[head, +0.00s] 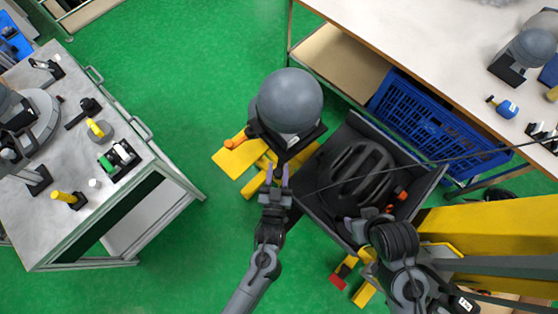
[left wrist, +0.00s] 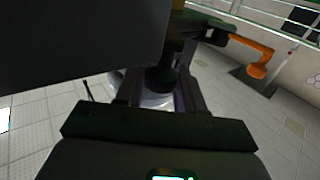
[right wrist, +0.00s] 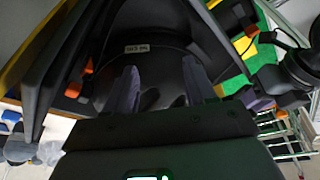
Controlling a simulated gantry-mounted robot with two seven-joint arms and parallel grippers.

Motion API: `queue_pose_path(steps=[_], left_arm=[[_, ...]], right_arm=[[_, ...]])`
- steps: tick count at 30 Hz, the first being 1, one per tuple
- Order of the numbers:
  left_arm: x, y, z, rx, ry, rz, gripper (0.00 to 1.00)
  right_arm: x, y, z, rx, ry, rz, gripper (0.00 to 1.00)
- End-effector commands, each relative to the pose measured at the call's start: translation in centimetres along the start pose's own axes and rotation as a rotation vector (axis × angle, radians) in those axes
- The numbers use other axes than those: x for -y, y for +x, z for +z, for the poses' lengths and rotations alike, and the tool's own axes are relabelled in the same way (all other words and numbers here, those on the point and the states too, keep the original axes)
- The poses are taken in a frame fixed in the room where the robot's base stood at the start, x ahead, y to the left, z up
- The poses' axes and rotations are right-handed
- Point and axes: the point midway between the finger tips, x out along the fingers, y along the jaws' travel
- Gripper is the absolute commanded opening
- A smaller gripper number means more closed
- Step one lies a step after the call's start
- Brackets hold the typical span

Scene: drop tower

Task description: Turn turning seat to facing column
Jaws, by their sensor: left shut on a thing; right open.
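The turning seat appears to be the black block (head: 284,146) under a large grey ball-shaped head form (head: 290,100), above yellow feet. An orange lever (head: 234,143) sticks out to its left and also shows in the left wrist view (left wrist: 258,58). My left gripper (head: 277,172) is at the seat's near edge, shut on a dark knob-like part (left wrist: 160,79) of it. The yellow column (head: 490,222) stands at the lower right. My right gripper (right wrist: 160,85) is open over a black helmet (right wrist: 150,65) in a dark tray; its fingers are partly hidden in the head view.
The dark tray (head: 322,205) with the helmet lies right beside the seat. A workbench (head: 450,50) with a blue crate (head: 425,115) underneath is at the upper right. A grey tool cart (head: 100,205) stands at the left. Green floor between cart and seat is clear.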

Motion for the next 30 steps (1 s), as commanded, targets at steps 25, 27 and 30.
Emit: queue_pose_path(steps=[25,27,30], left_arm=[[0.01,-0.01,0.06,0.002,-0.001,-0.004,0.56],[0.02,-0.05,0.06,0.002,-0.001,-0.004,0.56],[0.02,-0.45,0.1,0.003,0.0,-0.004,0.56]], right_arm=[[0.08,-0.03,-0.01,0.0,-0.001,-0.002,0.55],[0.07,-0.03,-0.01,0.0,-0.001,-0.001,0.55],[0.07,-0.05,-0.02,0.0,-0.001,-0.001,0.55]])
